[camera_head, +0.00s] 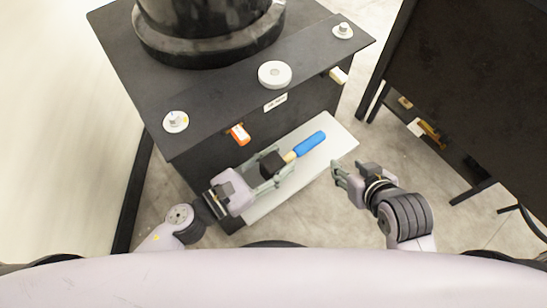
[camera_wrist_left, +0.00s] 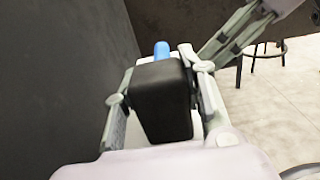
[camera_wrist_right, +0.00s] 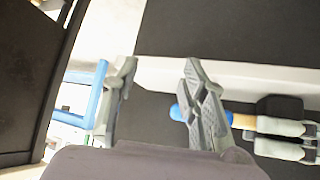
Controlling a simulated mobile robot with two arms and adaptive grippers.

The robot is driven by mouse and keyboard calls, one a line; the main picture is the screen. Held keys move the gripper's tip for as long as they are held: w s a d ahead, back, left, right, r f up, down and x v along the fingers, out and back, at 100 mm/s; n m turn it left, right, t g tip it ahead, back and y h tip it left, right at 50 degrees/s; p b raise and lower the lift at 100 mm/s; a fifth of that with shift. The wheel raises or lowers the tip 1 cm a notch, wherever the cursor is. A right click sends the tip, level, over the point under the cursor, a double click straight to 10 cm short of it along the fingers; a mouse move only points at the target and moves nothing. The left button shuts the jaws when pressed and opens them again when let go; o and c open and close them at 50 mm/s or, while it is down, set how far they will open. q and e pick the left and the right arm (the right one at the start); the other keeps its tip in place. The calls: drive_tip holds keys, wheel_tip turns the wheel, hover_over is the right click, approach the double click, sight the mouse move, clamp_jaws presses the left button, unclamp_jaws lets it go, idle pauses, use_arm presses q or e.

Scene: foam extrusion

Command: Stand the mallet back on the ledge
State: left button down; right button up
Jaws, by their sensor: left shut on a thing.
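The mallet has a black block head (camera_head: 271,164), a short wooden neck and a blue handle (camera_head: 310,144). My left gripper (camera_head: 275,168) is shut around the head, one finger on each side. In the left wrist view the black head (camera_wrist_left: 162,98) fills the space between the fingers, with the blue handle tip behind it. The mallet lies over the pale ledge (camera_head: 325,160), handle toward the upper right; I cannot tell whether it touches. My right gripper (camera_head: 345,175) is empty and open, right of the handle. In the right wrist view its fingers (camera_wrist_right: 160,85) are apart, near the handle end.
The black machine (camera_head: 125,70) rises behind the ledge, with an orange-red latch (camera_head: 239,134) and a pale latch (camera_head: 339,75) on its front edge. A dark cabinet (camera_head: 480,80) stands at the right. Open floor (camera_head: 400,155) lies between them.

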use_arm(q)
drive_tip(key=shift+f, duration=0.15)
use_arm(e)
drive_tip(key=shift+w+a+r+t, duration=0.2)
drive_tip(key=shift+w+r+t, duration=0.3)
drive_tip(key=shift+w, duration=0.1)
use_arm(q)
drive_tip(key=c, duration=1)
unclamp_jaws()
drive_tip(key=shift+c, duration=0.2)
